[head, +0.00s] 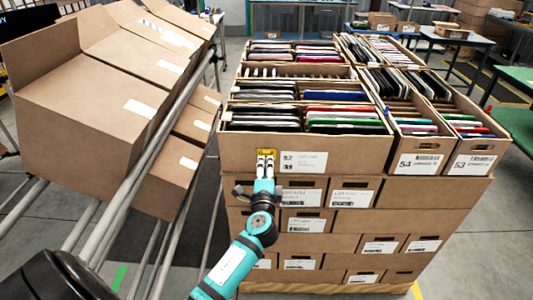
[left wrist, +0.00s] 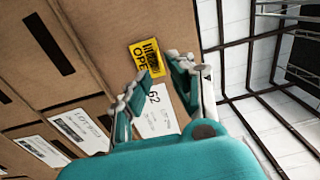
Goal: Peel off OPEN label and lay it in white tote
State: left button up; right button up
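The yellow OPEN label (head: 267,152) is on the front face of a brown carton (head: 235,152) at the top of the stack. In the left wrist view the label (left wrist: 144,52) lies flat against the cardboard, its black print readable in part. My left gripper (head: 266,161) is just in front of the label. In the left wrist view its two fingers (left wrist: 157,72) are spread apart with nothing between them, near the label's lower edge. Whether a fingertip touches the label cannot be told. No white tote shows, and my right gripper is not in view.
A white printed label (head: 304,161) sits right beside the yellow one. Open cartons (head: 421,158) full of thin, colourful items top the stack. Closed cartons (head: 85,105) lie tilted on a metal-tube rack (head: 150,150) at left. Green tables (head: 515,125) stand at right.

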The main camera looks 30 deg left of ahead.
aim_at(266, 153)
pick_arm(q)
jog(key=shift+b+x, duration=0.4)
jog(key=shift+x, duration=1.95)
jog(key=shift+c, duration=0.4)
jog(key=c, duration=0.3)
grip_shut()
jog(key=shift+s+d, duration=0.1)
jog(key=v, duration=0.7)
jog(key=shift+s+d, duration=0.2)
jog(key=shift+s, duration=0.15)
jog(key=shift+f, duration=0.15)
